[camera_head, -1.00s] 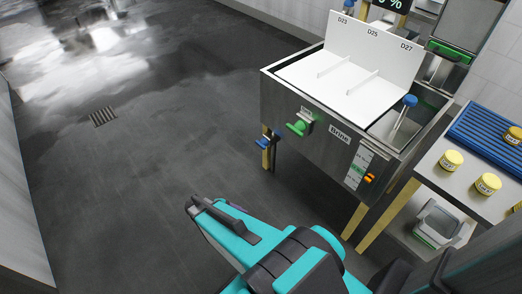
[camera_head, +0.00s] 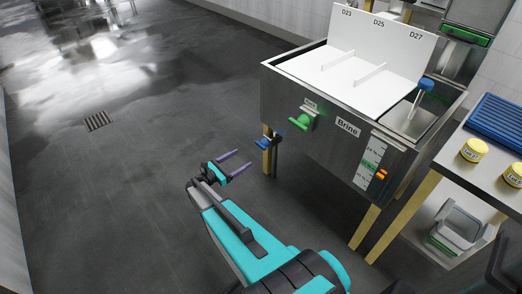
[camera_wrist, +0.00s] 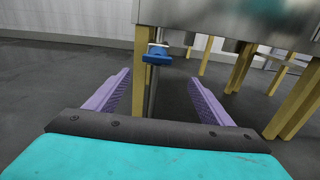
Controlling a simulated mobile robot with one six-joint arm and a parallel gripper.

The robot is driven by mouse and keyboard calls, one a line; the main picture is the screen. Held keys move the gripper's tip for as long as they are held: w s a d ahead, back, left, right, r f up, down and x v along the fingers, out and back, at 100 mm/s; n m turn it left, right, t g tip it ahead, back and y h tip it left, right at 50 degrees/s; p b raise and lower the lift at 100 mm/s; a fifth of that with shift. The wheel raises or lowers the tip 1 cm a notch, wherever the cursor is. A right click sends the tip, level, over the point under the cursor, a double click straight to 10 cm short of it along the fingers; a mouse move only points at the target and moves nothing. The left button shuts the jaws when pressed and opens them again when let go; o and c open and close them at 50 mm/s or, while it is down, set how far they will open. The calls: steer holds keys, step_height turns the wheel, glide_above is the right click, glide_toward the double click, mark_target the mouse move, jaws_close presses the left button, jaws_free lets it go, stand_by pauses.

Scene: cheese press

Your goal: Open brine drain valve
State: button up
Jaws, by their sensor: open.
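The brine tank (camera_head: 285,95) is a steel box on yellow legs with a "Brine" label on its front. A blue-handled valve (camera_head: 268,142) sits under its left front corner, beside a leg. It also shows in the wrist view (camera_wrist: 157,57), ahead of my gripper and above the gap between the fingers. A green knob (camera_head: 301,120) is on the tank's front panel. My gripper (camera_head: 243,160) has two purple fingers, open and empty, in front of and slightly lower left of the blue valve in the head view. The fingers also show in the wrist view (camera_wrist: 155,92), apart from the valve.
A steel table (camera_head: 450,160) with yellow jars (camera_head: 473,150) and a blue ribbed mat (camera_head: 497,120) stands at the right. A grey bin (camera_head: 457,228) is on its lower shelf. The floor (camera_head: 90,200) at left is clear, with a drain grate (camera_head: 97,121).

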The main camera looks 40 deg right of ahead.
mark_target(259, 146)
steer(key=shift+w+d+r, duration=0.2)
steer(key=shift+w, duration=0.1)
steer(key=d, duration=0.4)
steer(key=d+b, duration=0.1)
steer(key=d, duration=0.4)
steer(key=s+d+b, duration=0.1)
steer(key=d, duration=0.3)
steer(key=shift+d, duration=0.4)
steer(key=c, duration=1)
